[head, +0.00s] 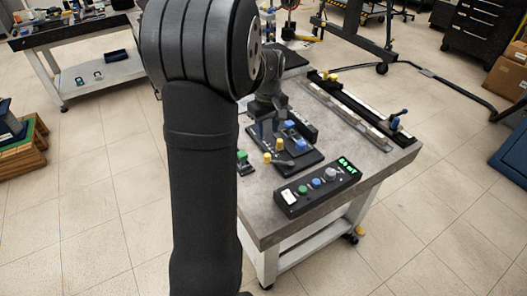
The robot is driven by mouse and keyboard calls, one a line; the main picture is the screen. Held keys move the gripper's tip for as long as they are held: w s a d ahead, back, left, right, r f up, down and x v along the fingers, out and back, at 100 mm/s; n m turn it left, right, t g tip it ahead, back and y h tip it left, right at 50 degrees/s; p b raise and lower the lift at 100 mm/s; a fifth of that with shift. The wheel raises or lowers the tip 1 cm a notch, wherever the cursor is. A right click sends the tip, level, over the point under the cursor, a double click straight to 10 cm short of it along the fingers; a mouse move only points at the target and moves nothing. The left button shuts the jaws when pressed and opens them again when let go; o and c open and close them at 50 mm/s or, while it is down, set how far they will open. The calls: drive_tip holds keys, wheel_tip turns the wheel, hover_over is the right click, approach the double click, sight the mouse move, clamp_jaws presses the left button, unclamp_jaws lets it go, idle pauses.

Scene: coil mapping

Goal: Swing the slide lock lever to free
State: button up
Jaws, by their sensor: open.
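My gripper (264,131) points down, open, over a dark fixture plate (302,164) on the grey workbench. It is small and partly hidden by my own arm, and I see nothing between its fingers. On the plate are a blue block (290,124), yellow knobs (267,157) and a short dark lever (283,163) lying low near the front.
A black control box (318,187) with coloured buttons and a green display sits at the bench's front. The long rail (345,108) runs along the right edge. A green part (243,157) shows beside my arm, which hides the bench's left side. Bare bench top (375,163) lies right of the box.

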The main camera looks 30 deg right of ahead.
sight(267, 155)
wheel_tip(267, 155, down, 12)
drive_tip(key=shift+r, duration=0.1)
drive_tip(key=shift+c, duration=0.2)
